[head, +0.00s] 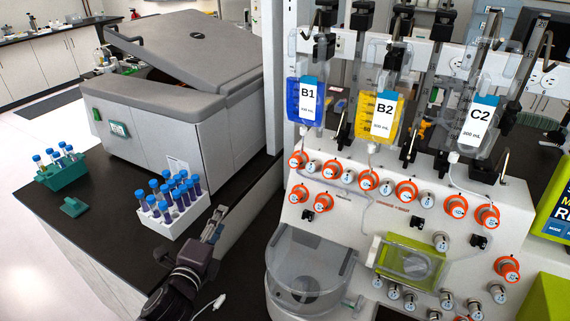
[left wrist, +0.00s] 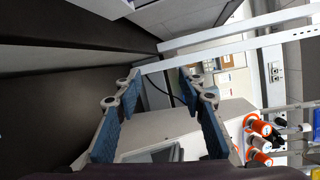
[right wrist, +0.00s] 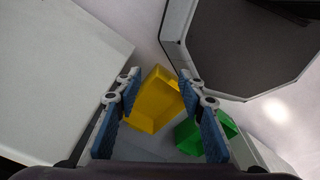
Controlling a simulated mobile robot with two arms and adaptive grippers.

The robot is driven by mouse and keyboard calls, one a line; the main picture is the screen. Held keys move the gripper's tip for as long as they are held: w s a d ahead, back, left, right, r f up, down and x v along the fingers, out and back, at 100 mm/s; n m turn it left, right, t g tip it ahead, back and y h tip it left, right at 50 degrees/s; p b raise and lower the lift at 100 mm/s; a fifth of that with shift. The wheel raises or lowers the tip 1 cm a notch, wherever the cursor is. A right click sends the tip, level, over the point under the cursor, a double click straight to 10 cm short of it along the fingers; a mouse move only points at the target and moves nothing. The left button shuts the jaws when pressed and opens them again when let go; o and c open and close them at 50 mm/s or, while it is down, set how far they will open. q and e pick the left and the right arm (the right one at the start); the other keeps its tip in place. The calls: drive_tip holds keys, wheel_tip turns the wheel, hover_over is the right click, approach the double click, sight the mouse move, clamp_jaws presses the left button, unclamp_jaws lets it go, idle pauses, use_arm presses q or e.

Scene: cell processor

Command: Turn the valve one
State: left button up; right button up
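The white cell processor panel (head: 340,215) carries several orange-ringed valves. Two sit at its left edge, an upper valve (head: 298,160) and a lower valve (head: 298,194). Others include a valve (head: 323,202) beside the lower one and a valve (head: 368,180) further right. The numbers are too small to read, so I cannot tell which is valve one. My left gripper (head: 214,224) is left of the panel, apart from it, and open and empty in the left wrist view (left wrist: 160,82). There, orange valves (left wrist: 258,130) show at the right. My right gripper (right wrist: 160,80) is open and empty, outside the head view.
A white rack (head: 175,222) of blue-capped tubes stands just left of my left gripper. A grey centrifuge-like machine (head: 160,120) is behind it. Fluid bags B1 (head: 306,100), B2 and C2 hang above the valves. The right wrist view shows a yellow bin (right wrist: 155,100) and a green bin (right wrist: 190,137).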

use_arm(q)
drive_tip(key=w+d+r+m+t+h, duration=0.1)
drive_tip(key=w+d+r+m+h, duration=0.15)
drive_tip(key=r+m, duration=0.4)
drive_tip(key=w+d+r+m+t+h, duration=0.1)
drive_tip(key=d+r+m+h, duration=0.3)
drive_tip(key=m, duration=0.3)
drive_tip(key=m+g+h, duration=0.7)
drive_tip(key=m+g, duration=0.1)
drive_tip(key=m, duration=1.5)
approach(290, 164)
drive_tip(key=shift+n, duration=0.25)
drive_tip(key=p+x, duration=0.2)
drive_tip(key=x, duration=0.2)
drive_tip(key=p+x, duration=0.2)
drive_tip(key=x, duration=0.2)
drive_tip(key=shift+r+p, duration=0.25)
drive_tip(key=shift+p, duration=0.15)
drive_tip(key=shift+w+d+f, duration=0.15)
drive_tip(key=shift+d, duration=0.15)
drive_tip(key=shift+c, duration=0.7)
drive_tip(key=c, duration=0.7)
clamp_jaws()
